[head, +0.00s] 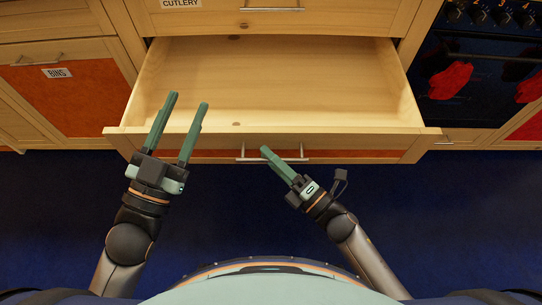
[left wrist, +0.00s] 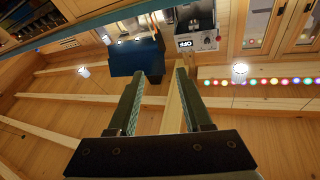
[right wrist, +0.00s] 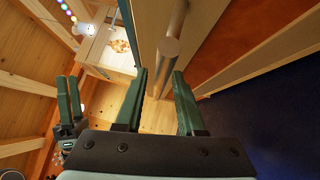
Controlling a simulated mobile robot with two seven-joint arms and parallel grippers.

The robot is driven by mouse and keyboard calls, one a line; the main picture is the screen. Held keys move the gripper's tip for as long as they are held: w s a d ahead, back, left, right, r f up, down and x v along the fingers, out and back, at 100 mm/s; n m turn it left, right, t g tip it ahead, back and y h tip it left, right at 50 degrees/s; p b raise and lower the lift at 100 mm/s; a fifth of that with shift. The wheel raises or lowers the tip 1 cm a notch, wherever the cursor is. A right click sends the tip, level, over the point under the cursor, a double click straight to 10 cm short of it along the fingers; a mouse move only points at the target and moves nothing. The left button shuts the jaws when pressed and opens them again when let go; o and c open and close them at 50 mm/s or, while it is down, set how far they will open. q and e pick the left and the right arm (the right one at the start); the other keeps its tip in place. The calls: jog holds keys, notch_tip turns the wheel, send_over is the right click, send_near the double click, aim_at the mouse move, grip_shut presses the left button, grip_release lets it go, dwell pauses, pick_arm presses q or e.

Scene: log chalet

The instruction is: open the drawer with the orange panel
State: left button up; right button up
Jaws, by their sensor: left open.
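The drawer with the orange panel (head: 350,154) is pulled well out below the cutlery drawer, and its pale wooden inside (head: 270,85) is empty. A metal bar handle (head: 288,160) is on its front; it shows large in the right wrist view (right wrist: 168,48). My right gripper (head: 265,150) is at the handle's middle, its fingers apart in the right wrist view. The handle lies in line with the gap; I cannot tell if it touches. My left gripper (head: 188,100) is open and empty, its fingers over the left part of the drawer.
A drawer labelled cutlery (head: 205,5) is shut above. A bins front (head: 85,90) with an orange panel is at the left. An oven (head: 480,70) with red mitts is at the right. The blue floor (head: 60,200) in front is clear.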

jog(key=shift+s+d, duration=0.1)
jog(key=shift+s, duration=0.05)
pick_arm(q)
jog(key=shift+n+g+y, duration=0.5)
jog(key=shift+g+y, duration=0.1)
jog(key=shift+g, duration=0.1)
jog(key=f, duration=0.4)
jog(key=shift+w+a+f+p, duration=0.2)
jog(key=shift+w+p, duration=0.15)
jog(key=shift+p, duration=0.05)
pick_arm(e)
jog(key=v, duration=1.2)
pick_arm(q)
jog(key=shift+r, duration=0.1)
